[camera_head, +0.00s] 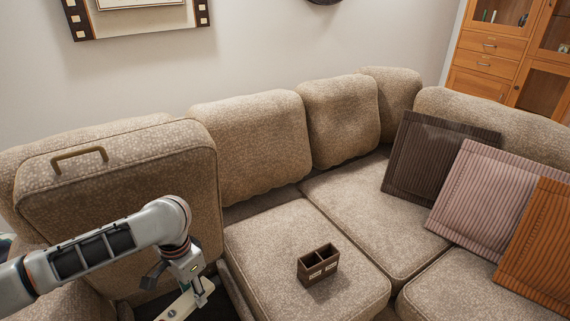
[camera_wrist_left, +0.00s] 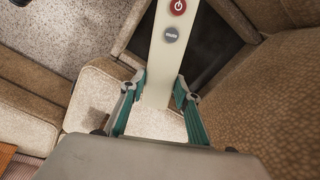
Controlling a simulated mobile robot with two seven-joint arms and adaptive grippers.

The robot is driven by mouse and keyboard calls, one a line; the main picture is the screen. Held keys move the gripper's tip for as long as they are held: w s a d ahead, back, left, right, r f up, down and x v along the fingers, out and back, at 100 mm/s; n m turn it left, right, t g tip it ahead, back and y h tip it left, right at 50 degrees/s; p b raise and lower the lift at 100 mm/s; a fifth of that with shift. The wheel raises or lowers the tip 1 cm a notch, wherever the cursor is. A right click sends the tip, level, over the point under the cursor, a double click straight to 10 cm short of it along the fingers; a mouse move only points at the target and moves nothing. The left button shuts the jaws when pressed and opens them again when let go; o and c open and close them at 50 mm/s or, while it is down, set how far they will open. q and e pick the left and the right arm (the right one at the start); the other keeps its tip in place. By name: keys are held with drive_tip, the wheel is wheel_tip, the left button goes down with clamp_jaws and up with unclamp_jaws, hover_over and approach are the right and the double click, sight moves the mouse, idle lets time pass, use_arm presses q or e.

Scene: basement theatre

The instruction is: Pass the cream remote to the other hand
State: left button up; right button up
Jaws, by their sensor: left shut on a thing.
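The cream remote (camera_wrist_left: 167,62) is long and pale, with a red power button and a grey button. It shows in the left wrist view between the green-padded fingers of my left gripper (camera_wrist_left: 158,92), which is shut on it. In the head view the remote (camera_head: 178,307) shows at the lower left, partly cut off by the frame edge. My left gripper (camera_head: 194,291) holds it in front of the sofa, near the left armrest section. My right gripper is not in either view.
A beige sectional sofa (camera_head: 255,240) fills most of the view. A small dark divided box (camera_head: 318,266) sits on its middle cushion. Brown, pink and orange pillows (camera_head: 472,190) lean at the right. A wooden cabinet (camera_head: 500,45) stands at the back right.

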sight(192, 302)
use_arm(q)
drive_tip(key=s+a+r+n+p, duration=0.1)
drive_tip(key=s+r+n+p, duration=0.2)
drive_tip(key=r, duration=1.1)
drive_tip(key=s+r+n+p, duration=0.4)
drive_tip(key=s+r+p, duration=0.4)
drive_tip(key=r, duration=0.7)
drive_tip(key=shift+s+a+p, duration=0.4)
drive_tip(key=shift+p, duration=0.45)
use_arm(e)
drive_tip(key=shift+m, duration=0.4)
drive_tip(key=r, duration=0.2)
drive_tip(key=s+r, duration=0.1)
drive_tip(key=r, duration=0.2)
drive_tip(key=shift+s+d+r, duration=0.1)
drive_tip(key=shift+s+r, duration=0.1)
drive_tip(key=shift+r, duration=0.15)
